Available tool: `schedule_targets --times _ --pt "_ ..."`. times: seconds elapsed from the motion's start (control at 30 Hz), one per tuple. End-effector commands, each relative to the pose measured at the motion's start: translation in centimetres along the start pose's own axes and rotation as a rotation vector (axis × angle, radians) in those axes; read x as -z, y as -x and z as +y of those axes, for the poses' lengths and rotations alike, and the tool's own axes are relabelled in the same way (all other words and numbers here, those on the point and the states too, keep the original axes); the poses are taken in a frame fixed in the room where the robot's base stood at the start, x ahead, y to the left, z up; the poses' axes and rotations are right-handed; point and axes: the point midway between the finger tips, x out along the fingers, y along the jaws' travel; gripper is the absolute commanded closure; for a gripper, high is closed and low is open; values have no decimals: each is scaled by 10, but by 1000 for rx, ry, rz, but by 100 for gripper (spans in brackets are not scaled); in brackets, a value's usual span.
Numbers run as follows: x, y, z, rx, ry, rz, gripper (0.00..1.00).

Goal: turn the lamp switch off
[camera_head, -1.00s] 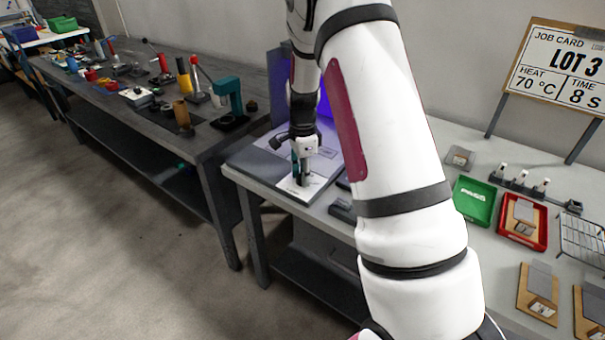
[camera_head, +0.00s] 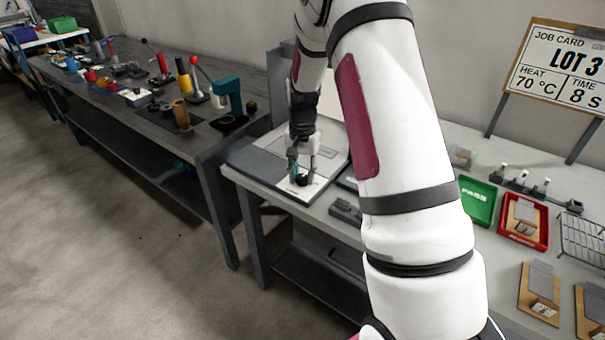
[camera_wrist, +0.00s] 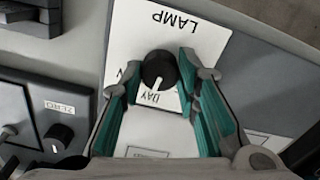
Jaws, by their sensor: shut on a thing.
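The lamp switch is a round black knob (camera_wrist: 159,69) on a white plate (camera_wrist: 205,40) marked LAMP, seen upside down in the wrist view. Its white pointer line aims at the word DAY; another label at the left is mostly hidden. My gripper (camera_wrist: 163,80) has its teal-padded fingers on either side of the knob and is shut on it. In the head view my gripper (camera_head: 302,172) reaches down to the dark knob (camera_head: 302,181) on the white panel near the bench's front edge. No purple glow shows behind it.
A ZERO knob (camera_wrist: 59,134) on a dark box sits left of the plate in the wrist view. On the bench are a green PASS tray (camera_head: 476,200), a red tray (camera_head: 541,232) and a wire rack (camera_head: 583,240). My arm hides the bench's middle.

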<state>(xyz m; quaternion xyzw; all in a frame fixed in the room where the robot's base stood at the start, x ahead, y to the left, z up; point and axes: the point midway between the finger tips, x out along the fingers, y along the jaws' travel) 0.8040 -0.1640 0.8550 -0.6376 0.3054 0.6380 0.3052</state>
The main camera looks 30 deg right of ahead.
Motion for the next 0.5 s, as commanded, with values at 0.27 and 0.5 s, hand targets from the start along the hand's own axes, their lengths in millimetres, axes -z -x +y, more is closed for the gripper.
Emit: schedule_targets --times 0.27,0.5 --pt "1 1 0 2 259 2 99" --pt "1 1 0 2 488 2 99"
